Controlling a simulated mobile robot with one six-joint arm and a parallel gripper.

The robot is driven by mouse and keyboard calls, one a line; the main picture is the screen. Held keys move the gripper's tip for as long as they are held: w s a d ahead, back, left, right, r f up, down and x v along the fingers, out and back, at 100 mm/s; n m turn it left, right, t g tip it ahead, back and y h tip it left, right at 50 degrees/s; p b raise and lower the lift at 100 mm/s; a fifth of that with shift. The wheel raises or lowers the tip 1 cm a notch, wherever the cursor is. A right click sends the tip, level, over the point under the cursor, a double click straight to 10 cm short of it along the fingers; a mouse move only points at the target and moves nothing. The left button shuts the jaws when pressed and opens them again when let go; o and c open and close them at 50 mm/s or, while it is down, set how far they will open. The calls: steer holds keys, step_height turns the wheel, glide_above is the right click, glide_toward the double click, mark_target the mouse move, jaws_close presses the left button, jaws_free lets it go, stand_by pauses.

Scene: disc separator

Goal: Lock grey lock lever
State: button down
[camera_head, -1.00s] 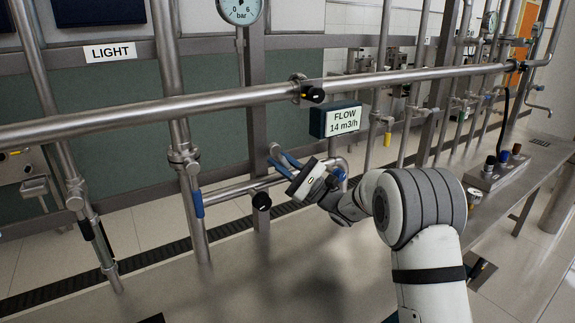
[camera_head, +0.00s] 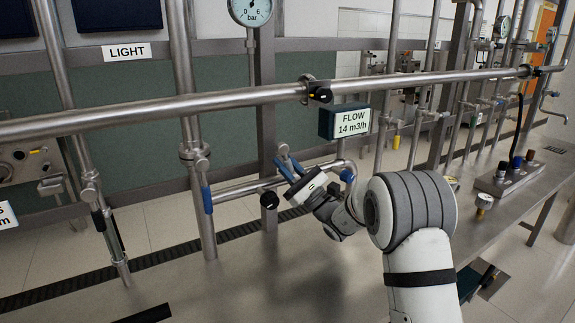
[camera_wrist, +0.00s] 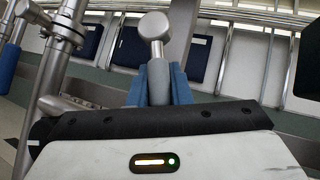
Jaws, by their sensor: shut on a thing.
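The grey lock lever (camera_wrist: 155,50) has a rounded knob at its end and rises between the two blue fingers of my gripper (camera_wrist: 158,84) in the wrist view. My gripper is shut on the lever's shaft. In the head view the gripper (camera_head: 289,167) is at the low pipe behind the bench, with the lever's grey knob (camera_head: 283,149) showing just past the fingertips. The lever's lower part is hidden by the fingers and the gripper body.
A blue-handled lever (camera_head: 207,200) hangs on the upright pipe to the left. A black-capped valve (camera_head: 269,200) is close beside my gripper. The steel bench top in front is mostly clear.

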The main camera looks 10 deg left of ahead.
steer(key=c, duration=1.3)
jaws_free()
steer(key=shift+r, duration=0.1)
steer(key=v, duration=0.7)
steer(key=shift+s+d+f+b, duration=0.15)
steer(key=shift+d+f+b, duration=0.1)
steer(key=shift+d+b, duration=0.05)
